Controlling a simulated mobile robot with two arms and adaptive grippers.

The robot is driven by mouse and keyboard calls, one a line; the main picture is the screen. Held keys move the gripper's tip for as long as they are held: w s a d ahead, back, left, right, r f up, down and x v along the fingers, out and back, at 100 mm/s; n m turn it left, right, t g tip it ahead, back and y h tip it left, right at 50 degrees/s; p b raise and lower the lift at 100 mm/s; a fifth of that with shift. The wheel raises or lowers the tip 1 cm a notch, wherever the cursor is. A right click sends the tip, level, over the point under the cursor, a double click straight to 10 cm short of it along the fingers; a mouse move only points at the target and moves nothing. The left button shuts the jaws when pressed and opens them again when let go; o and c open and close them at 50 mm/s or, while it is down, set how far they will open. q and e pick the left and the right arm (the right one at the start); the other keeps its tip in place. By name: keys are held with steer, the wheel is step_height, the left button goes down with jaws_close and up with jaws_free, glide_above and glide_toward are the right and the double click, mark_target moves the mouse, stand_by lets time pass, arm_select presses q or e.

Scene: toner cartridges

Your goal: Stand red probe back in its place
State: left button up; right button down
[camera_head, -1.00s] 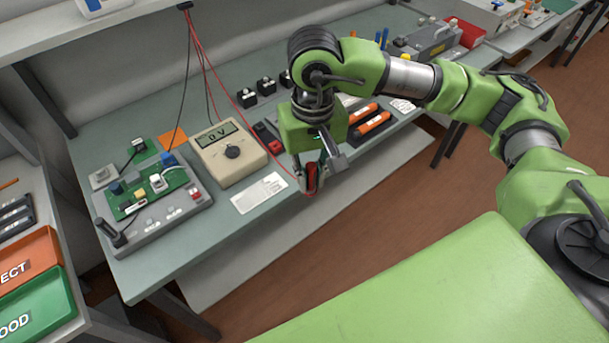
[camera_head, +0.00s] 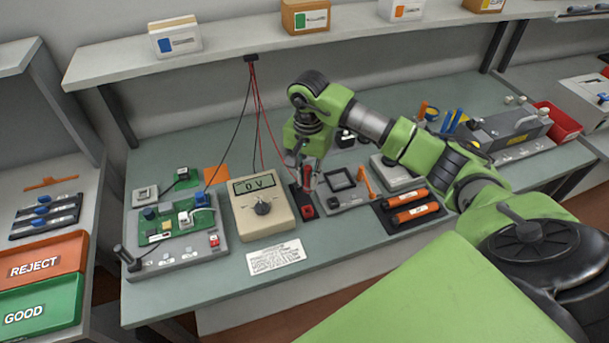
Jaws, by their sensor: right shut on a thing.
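My right gripper (camera_head: 304,176) points down over the bench and is shut on the red probe (camera_head: 309,181). Only a small red part of the probe shows between the dark fingers. A dark probe holder (camera_head: 298,203) with a red part (camera_head: 307,211) at its front lies below, right of the meter. The probe appears over or at the holder; I cannot tell whether they touch. The beige meter (camera_head: 262,207) reads 0 V. Red and black leads hang from a clip (camera_head: 250,59) under the shelf. My left gripper is not in view.
A circuit board fixture (camera_head: 174,241) stands left of the meter. A paper card (camera_head: 276,257) lies in front. A grey fixture with a square frame (camera_head: 342,187) and orange toner cartridges (camera_head: 413,213) are close on the right. The shelf (camera_head: 340,44) overhangs the back.

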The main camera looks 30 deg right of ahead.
mark_target(308, 193)
steer(key=shift+a+f, duration=0.15)
steer(key=shift+f, duration=0.3)
step_height(308, 193, down, 4)
steer(key=shift+r+b, duration=0.2)
steer(key=shift+b, duration=0.75)
steer(key=shift+f, duration=0.65)
steer(key=shift+b, duration=0.5)
steer(key=shift+f, duration=0.15)
steer(key=shift+f+b, duration=0.85)
steer(key=shift+b, duration=0.2)
